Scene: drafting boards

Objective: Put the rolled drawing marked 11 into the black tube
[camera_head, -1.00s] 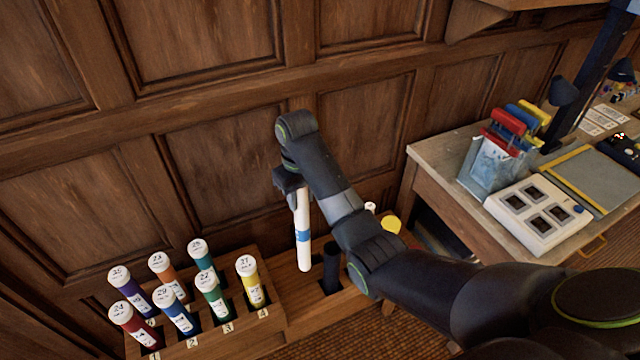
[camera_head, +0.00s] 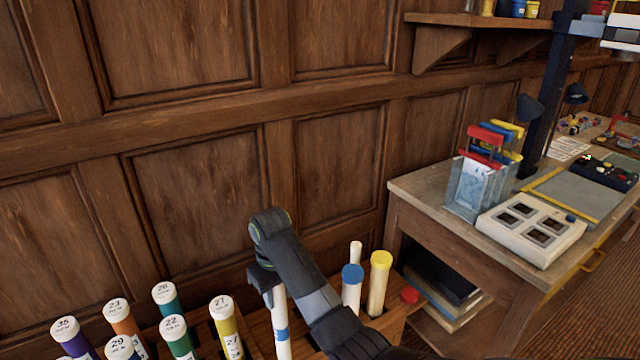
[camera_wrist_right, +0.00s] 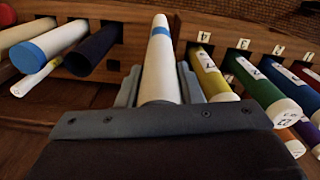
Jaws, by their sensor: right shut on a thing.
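My right gripper (camera_head: 266,280) is shut on a white rolled drawing with a blue band (camera_head: 281,325). The roll hangs roughly upright below the fingers, its lower part cut off by the head view's bottom edge. The wrist view also shows the roll (camera_wrist_right: 160,65) between the fingers (camera_wrist_right: 158,95). No number is readable on it. The black tube (camera_wrist_right: 92,50) stands in the wooden rack, beside the roll and apart from it, to its left in the wrist view. In the head view now, the tube is not visible. My left gripper is not in view.
The wooden rack (camera_head: 259,327) holds several capped coloured tubes at the left. A blue-capped tube (camera_head: 351,290), a yellow-capped tube (camera_head: 379,283) and a thin white roll (camera_head: 355,252) are right of my arm. A desk (camera_head: 420,200) stands further right.

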